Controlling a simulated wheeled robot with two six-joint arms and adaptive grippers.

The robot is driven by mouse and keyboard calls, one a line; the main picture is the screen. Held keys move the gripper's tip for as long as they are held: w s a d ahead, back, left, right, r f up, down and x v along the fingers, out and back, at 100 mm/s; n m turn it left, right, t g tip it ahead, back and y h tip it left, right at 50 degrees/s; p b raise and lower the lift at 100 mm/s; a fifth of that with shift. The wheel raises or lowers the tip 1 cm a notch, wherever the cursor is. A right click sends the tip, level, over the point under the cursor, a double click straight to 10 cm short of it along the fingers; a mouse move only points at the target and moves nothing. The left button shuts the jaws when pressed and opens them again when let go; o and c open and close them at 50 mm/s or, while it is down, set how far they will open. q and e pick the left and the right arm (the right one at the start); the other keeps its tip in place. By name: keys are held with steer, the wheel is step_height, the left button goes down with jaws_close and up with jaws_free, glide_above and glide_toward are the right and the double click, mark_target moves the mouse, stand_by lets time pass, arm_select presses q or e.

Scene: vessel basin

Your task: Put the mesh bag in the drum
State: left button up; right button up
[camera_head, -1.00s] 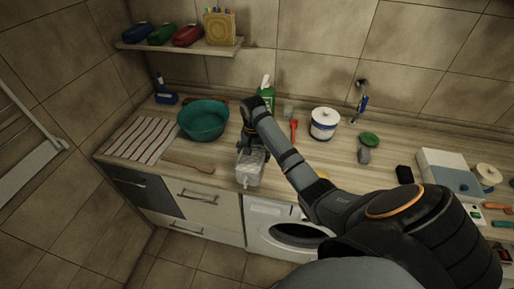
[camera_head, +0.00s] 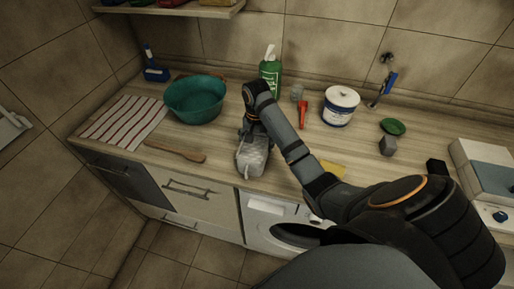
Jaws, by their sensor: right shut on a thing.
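The mesh bag (camera_head: 253,158) is a pale grey, boxy bundle at the front part of the counter, above the washing machine's left side. My right gripper (camera_head: 251,137) reaches down from behind and is shut on the bag's far end. The fingertips are partly hidden by the wrist and the bag. I cannot tell whether the bag rests on the counter or hangs just above it. The washing machine (camera_head: 259,217) stands under the counter, and its round drum opening (camera_head: 298,236) is dark and partly covered by my right arm. My left gripper is out of view.
A teal basin (camera_head: 196,100), striped towel (camera_head: 124,121) and wooden spatula (camera_head: 176,151) lie left of the bag. A green bottle (camera_head: 270,73), red tool (camera_head: 302,114) and white tub (camera_head: 340,106) stand behind. A yellow sponge (camera_head: 333,170) lies beside my right arm.

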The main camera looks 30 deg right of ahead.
steer(key=shift+s+a+r+p, duration=0.2)
steer(key=shift+p, duration=0.1)
steer(key=shift+f, duration=0.1)
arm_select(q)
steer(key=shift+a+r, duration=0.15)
arm_select(e)
steer(key=o, duration=1.3)
steer(key=shift+f, duration=0.15)
step_height(320, 180, up, 13)
steer(key=p, duration=1.1)
steer(key=shift+f, duration=0.15)
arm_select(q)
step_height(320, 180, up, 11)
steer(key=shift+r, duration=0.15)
arm_select(e)
steer(key=shift+f, duration=0.1)
